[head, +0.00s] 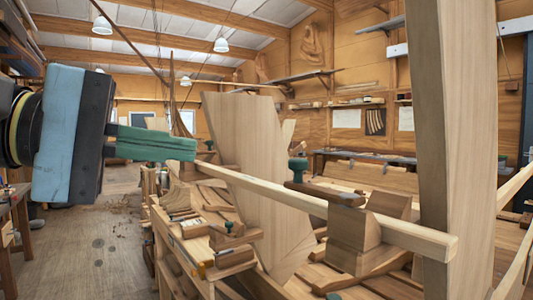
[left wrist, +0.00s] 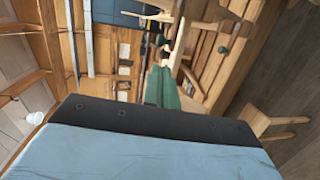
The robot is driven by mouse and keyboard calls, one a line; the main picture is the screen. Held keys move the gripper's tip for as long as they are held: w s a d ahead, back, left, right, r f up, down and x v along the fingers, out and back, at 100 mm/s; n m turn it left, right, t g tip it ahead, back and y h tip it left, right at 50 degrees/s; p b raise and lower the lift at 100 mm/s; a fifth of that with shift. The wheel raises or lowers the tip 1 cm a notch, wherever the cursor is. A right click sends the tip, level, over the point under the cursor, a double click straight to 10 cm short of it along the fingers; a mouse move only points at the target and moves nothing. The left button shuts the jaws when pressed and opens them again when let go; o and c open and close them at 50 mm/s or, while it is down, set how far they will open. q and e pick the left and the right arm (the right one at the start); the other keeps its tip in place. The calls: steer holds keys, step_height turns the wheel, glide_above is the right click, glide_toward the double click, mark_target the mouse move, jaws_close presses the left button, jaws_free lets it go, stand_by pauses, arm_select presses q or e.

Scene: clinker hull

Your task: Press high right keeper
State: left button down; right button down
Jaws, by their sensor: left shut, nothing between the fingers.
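My left gripper (head: 194,150) comes in from the left with its green fingers shut and empty. Its fingers also show in the left wrist view (left wrist: 160,85), pointing toward the woodwork. A dark wooden keeper (head: 325,193) with a green knob (head: 298,168) sits on the long pale rail at the right, apart from and to the right of my fingertips. A smaller green-topped piece (head: 228,227) is lower, near the tool tray. I cannot tell for certain which piece is the high right keeper. My right gripper is not in view.
A long pale rail (head: 400,233) runs from near my fingertips to the right. A broad upright board (head: 245,150) stands behind it, and a thick post (head: 455,140) rises at the right. Tools lie on a bench (head: 195,228). The floor (head: 90,255) at left is mostly open.

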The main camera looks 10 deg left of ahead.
mark_target(290, 162)
arm_select(q)
steer(key=p+x, duration=0.2)
steer(key=x, duration=0.9)
steer(key=shift+w+d+p, duration=0.1)
steer(key=shift+d+p, duration=0.05)
steer(key=shift+p, duration=0.25)
steer(key=shift+w, duration=0.15)
